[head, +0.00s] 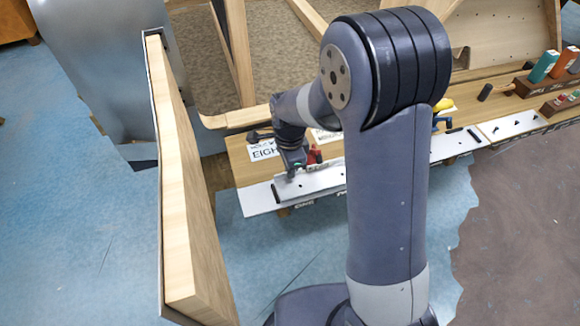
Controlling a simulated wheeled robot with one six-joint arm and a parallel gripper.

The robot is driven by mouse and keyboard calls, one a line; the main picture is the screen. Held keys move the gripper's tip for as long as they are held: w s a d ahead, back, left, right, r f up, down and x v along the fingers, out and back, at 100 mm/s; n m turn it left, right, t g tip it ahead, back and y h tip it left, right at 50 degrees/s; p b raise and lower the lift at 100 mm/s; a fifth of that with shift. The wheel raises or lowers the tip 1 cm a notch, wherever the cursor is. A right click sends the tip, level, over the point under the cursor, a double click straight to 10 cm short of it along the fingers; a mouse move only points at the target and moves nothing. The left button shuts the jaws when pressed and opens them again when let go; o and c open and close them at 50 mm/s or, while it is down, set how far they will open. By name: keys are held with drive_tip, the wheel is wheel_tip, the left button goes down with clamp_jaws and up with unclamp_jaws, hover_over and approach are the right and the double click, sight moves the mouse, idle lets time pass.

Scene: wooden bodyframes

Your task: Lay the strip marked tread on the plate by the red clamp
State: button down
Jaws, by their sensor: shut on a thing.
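My gripper (292,169) is at the front edge of a wooden bench, small in the head view, and its fingertips are hard to make out. It is shut on a pale grey strip (312,182), which lies along or just above a white plate (257,201); I cannot tell whether they touch. No marking reading tread is legible on the strip. The red clamp (316,154) stands just right of my gripper, behind the strip. My arm hides the strip's right end and the middle of the bench.
A tall wooden panel (180,190) stands at the left. Teal (544,66) and orange (566,60) bottles stand at far right, near another white plate (512,125). Blue floor is clear in front.

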drive_tip(key=shift+f+b, duration=0.4)
drive_tip(key=shift+f, duration=0.2)
idle(0.6)
drive_tip(key=c, duration=1.5)
unclamp_jaws()
wheel_tip(320, 180, up, 11)
drive_tip(key=shift+f+p, duration=0.1)
drive_tip(key=shift+p, duration=0.35)
wheel_tip(320, 180, down, 11)
drive_tip(key=shift+r+b, duration=0.15)
drive_tip(key=shift+b, duration=0.2)
drive_tip(key=shift+r, duration=0.25)
